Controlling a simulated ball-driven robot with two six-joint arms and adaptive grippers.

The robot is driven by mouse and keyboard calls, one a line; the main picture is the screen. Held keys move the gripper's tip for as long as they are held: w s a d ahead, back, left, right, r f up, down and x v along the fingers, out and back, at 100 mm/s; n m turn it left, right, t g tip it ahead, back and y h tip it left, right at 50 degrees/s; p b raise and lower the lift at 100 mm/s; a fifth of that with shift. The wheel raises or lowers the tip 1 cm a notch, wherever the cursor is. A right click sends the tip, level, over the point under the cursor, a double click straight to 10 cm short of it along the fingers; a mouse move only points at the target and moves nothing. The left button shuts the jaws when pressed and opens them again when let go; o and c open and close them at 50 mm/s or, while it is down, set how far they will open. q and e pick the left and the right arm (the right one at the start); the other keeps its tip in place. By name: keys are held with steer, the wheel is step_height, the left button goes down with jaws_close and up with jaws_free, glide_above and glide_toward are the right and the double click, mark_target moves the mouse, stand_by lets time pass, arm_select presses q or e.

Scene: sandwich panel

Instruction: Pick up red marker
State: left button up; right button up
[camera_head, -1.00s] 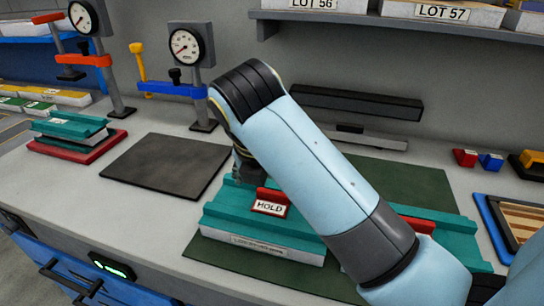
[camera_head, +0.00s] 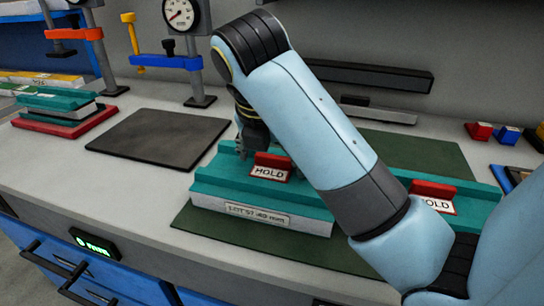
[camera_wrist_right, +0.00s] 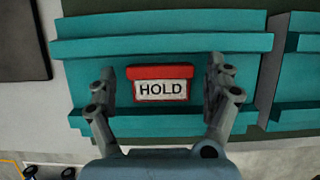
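A red marker with a white HOLD label (camera_head: 270,167) stands on a teal panel (camera_head: 215,185) on the dark green mat. In the right wrist view this marker (camera_wrist_right: 160,84) lies between the fingers of my right gripper (camera_wrist_right: 161,92), with a gap on each side. The gripper is open and touches neither side of the marker. In the head view my right gripper (camera_head: 243,146) is partly hidden behind my arm. A second red HOLD marker (camera_head: 433,194) stands on another teal panel to the right, partly behind my right arm. My left gripper is not in view.
A dark flat mat (camera_head: 160,136) lies to the left, clear. Beyond it a teal panel sits on a red tray (camera_head: 62,124). Gauge stands (camera_head: 197,85) rise at the back. Small red (camera_head: 479,131) and blue (camera_head: 508,134) blocks lie at the right.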

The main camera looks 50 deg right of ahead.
steer(key=c, duration=1)
